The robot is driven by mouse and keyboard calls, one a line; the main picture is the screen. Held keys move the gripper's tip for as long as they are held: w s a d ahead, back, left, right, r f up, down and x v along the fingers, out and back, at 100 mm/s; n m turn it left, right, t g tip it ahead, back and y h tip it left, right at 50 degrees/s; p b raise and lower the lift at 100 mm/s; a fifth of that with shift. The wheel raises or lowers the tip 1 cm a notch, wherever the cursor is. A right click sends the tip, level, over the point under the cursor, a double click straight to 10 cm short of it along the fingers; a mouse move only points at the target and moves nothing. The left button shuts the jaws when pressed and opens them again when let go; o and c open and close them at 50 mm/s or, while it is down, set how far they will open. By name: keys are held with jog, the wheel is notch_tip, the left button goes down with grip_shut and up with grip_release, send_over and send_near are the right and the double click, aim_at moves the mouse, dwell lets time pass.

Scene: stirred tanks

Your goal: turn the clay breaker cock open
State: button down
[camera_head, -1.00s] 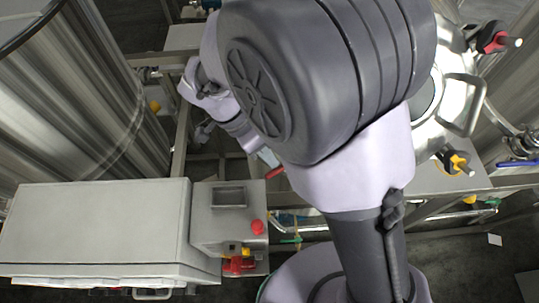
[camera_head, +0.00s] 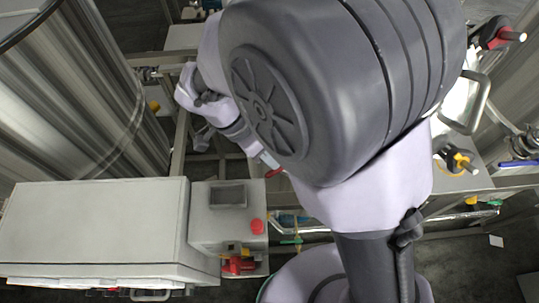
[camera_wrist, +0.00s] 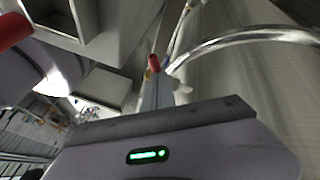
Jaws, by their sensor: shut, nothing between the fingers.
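My gripper (camera_head: 266,158) is shut and empty in the head view, pointing down and right beside my large dark arm joint. A small red handle (camera_head: 275,173) lies just past its fingertips. In the wrist view, my gripper's closed fingers (camera_wrist: 154,88) point at a red handle end (camera_wrist: 154,62), with a yellow spot beside it. It looks close to the tips; whether they touch I cannot tell. No label shows which handle is the clay breaker cock. The red handle's body and pipe are mostly hidden by my arm.
A grey cabinet (camera_head: 95,225) and a control box with a red button (camera_head: 257,227) stand at lower left. A steel tank (camera_head: 70,100) fills the left. At right are a red-handled valve (camera_head: 495,34), a yellow-handled valve (camera_head: 460,161) and a blue lever (camera_head: 518,163).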

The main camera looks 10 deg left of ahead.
jog(key=shift+s+d+n+t+b, duration=0.15)
jog(key=shift+s+n+t+b, duration=0.15)
jog(key=shift+n+b, duration=0.2)
jog(key=shift+s+d+f+n+t+b, duration=0.15)
jog(key=shift+s+d+n+t+b, duration=0.2)
jog(key=shift+n+b, duration=0.45)
jog(key=shift+s+d+n+t+y+b, duration=0.2)
jog(key=shift+s+d+n+t+b, duration=0.25)
jog(key=shift+n, duration=0.3)
jog(key=shift+s+d+n+t+y+b, duration=0.1)
jog(key=shift+d+n+t+y+b, duration=0.15)
jog(key=shift+n+b, duration=0.45)
jog(key=shift+s+d+n+t+y+b, duration=0.15)
jog(key=shift+s+d+n+t+b, duration=0.2)
jog(key=shift+n, duration=0.5)
jog(key=shift+d+n+b, duration=0.25)
jog(key=shift+n+b, duration=0.1)
jog(key=shift+n, duration=0.05)
jog(key=shift+s+d+b, duration=0.15)
jog(key=shift+d+b, duration=0.3)
jog(key=shift+a, duration=0.1)
dwell(0.7)
